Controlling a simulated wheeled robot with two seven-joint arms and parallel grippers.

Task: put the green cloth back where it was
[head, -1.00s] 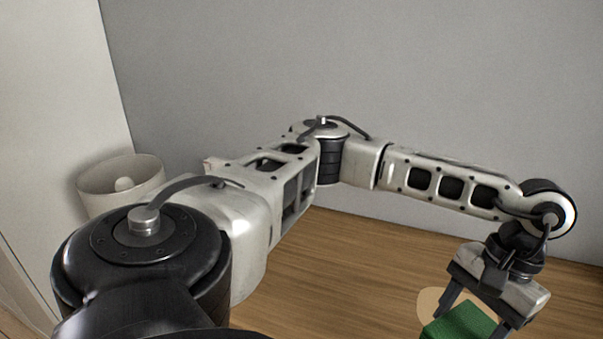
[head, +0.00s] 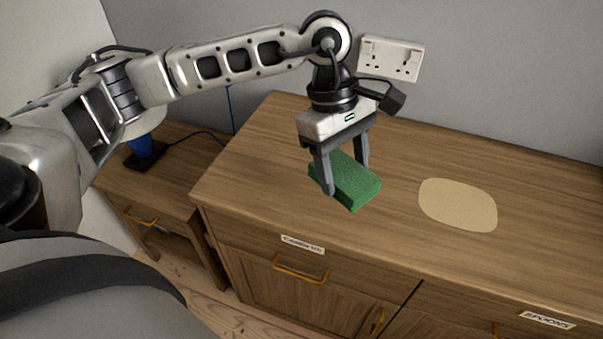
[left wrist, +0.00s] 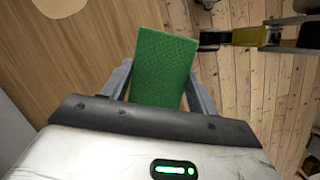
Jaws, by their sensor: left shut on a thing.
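The green cloth (head: 346,182) is a folded, thick rectangular block held by my left gripper (head: 345,184). The gripper is shut on it, with one finger on each side. The cloth is over the left part of the wooden cabinet top (head: 270,150); I cannot tell exactly how high above it. In the left wrist view the cloth (left wrist: 163,66) sticks out between the two fingers (left wrist: 160,85). A pale rounded patch (head: 458,204) lies bare on the cabinet top, right of the cloth. My right gripper is not in view.
Below the top are drawers with labels, one reading SPOONS (head: 548,320). A wall socket (head: 391,59) is behind the arm. A lower wooden side table (head: 150,190) with a blue object (head: 146,147) stands left. The top right of the patch is clear.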

